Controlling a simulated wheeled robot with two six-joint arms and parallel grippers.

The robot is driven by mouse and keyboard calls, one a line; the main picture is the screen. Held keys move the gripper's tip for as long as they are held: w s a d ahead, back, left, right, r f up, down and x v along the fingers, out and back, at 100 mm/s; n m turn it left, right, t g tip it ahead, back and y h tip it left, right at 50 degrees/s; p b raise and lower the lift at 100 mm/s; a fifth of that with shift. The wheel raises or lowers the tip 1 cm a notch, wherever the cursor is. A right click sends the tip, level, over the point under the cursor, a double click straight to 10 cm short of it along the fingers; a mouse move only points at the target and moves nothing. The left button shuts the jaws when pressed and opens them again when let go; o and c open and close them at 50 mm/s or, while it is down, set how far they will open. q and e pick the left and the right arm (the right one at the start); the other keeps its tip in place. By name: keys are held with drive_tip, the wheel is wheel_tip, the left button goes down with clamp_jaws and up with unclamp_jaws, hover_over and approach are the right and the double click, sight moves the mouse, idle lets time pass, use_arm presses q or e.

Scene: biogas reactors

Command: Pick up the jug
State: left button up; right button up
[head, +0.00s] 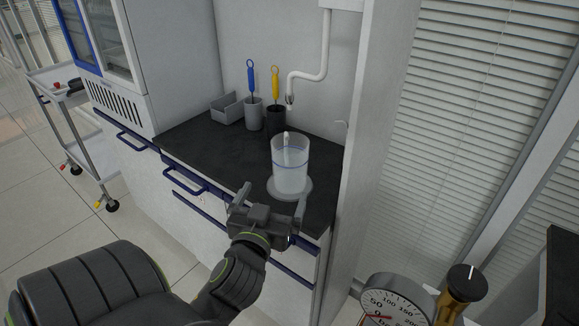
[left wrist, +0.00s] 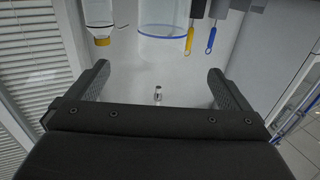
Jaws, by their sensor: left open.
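The jug (head: 291,172) is a clear, cylindrical vessel with a blue line near its upper part. It stands upright on a pale round disc (head: 304,187) on the dark counter (head: 210,149). My left gripper (head: 271,201) is open and empty at the counter's front edge, just in front of the jug. In the left wrist view, which appears upside down, the jug (left wrist: 162,16) is at the top, cut off, beyond the spread fingers (left wrist: 158,72). My right gripper is not in view.
Behind the jug stand a blue brush (head: 251,80) and a yellow brush (head: 275,84) in holders, with a grey bin (head: 227,106). A white pipe (head: 322,60) hangs above. A side panel (head: 371,130) bounds the right. A yellow-capped bottle (left wrist: 100,20) shows in the wrist view.

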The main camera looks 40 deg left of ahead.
sight(287, 164)
use_arm(q)
drive_tip(key=x, duration=1.1)
drive_tip(key=shift+f, duration=0.1)
drive_tip(key=shift+p+x, duration=0.6)
drive_tip(key=shift+x, duration=2.55)
drive_tip(key=shift+s+a+f, duration=0.1)
drive_tip(key=shift+f, duration=0.05)
drive_tip(key=shift+c, duration=0.3)
